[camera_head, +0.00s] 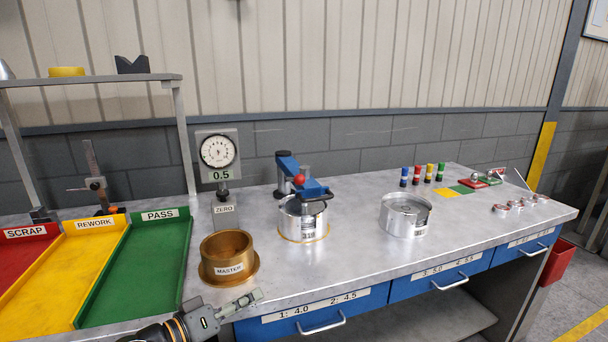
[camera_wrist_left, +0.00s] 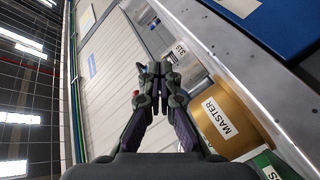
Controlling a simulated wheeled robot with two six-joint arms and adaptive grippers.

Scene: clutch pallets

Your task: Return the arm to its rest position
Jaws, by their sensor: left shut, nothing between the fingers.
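My left gripper (camera_head: 241,303) is in the lower middle of the head view, at the front edge of the bench, just in front of the brass MASTER ring. It points to the right and is shut and empty. In the left wrist view its fingers (camera_wrist_left: 158,80) are together with nothing between them. Most of my left arm lies below the picture. My right gripper does not show in either view.
The brass MASTER ring (camera_head: 228,258) stands close behind the gripper; it also shows in the wrist view (camera_wrist_left: 222,120). A dial gauge (camera_head: 217,151), a clutch under a blue clamp (camera_head: 303,219) and another clutch (camera_head: 405,214) stand behind. The green PASS tray (camera_head: 150,265) is left.

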